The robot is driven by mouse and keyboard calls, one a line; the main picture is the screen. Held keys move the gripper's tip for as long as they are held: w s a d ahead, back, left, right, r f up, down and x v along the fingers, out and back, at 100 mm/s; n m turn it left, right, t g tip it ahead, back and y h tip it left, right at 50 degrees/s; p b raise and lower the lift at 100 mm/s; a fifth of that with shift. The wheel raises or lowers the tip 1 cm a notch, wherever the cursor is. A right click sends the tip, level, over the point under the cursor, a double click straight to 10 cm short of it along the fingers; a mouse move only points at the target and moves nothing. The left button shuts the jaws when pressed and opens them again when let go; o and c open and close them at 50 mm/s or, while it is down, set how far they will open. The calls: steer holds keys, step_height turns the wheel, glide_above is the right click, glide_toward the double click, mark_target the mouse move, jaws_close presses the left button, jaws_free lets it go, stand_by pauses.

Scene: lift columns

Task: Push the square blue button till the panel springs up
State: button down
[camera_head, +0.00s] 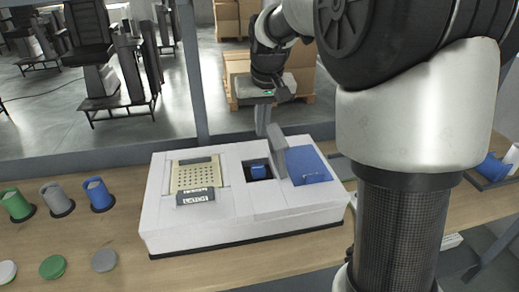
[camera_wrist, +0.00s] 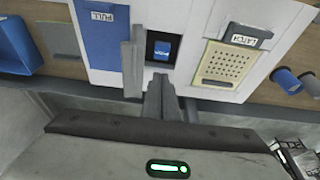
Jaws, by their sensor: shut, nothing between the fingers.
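The square blue button (camera_head: 259,171) sits in a dark recess in the middle of the white box; it also shows in the wrist view (camera_wrist: 161,50). My gripper (camera_head: 262,133) is shut and empty, pointing down above the back of the box, apart from the button. In the wrist view my shut fingertips (camera_wrist: 159,78) lie just below the button's recess. A beige perforated panel (camera_head: 197,175), with a "LATCH" label by it, is left of the button and looks down. A blue panel (camera_head: 309,166) with a "PULL" label is on the right.
A grey upright plate (camera_head: 277,152) stands between button and blue panel, close to my fingers; it also shows in the wrist view (camera_wrist: 133,65). The white box (camera_head: 200,228) rests on a wooden table (camera_head: 110,236). Several coloured cups and discs lie left.

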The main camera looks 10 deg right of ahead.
glide_above(259, 166)
steer(key=s, duration=0.1)
step_height(259, 166, down, 12)
steer(key=shift+s+r+b, duration=0.1)
steer(key=shift+b, duration=0.25)
steer(key=shift+f, duration=0.75)
